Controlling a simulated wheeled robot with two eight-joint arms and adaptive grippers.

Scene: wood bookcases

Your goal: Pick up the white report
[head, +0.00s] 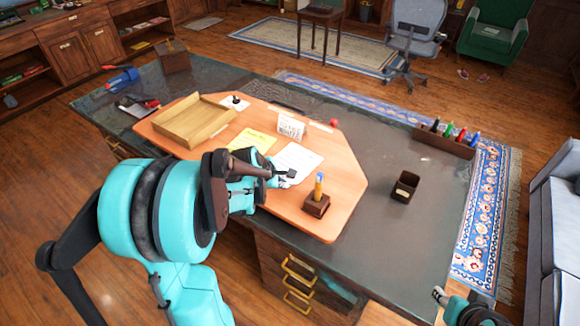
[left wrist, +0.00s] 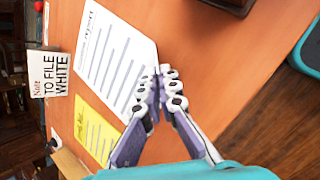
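The white report (head: 297,163) is a printed sheet on the orange desk board (head: 335,200). It also shows in the left wrist view (left wrist: 108,50), beside a yellow note (left wrist: 95,130). My left gripper (head: 287,176) is at the report's near edge. In the left wrist view its fingertips (left wrist: 160,76) are together at that edge, with the sheet's border partly hidden behind one finger. They look closed on the edge, and the sheet still lies about flat. My right gripper (head: 441,296) shows only partly at the lower right, away from the report.
A "to file white" sign (head: 291,126) stands behind the report. A wooden tray (head: 193,121) is at the left. A pen holder (head: 316,204) stands right of my left gripper, and a dark empty box (head: 405,186) further right. The desk's right part is mostly clear.

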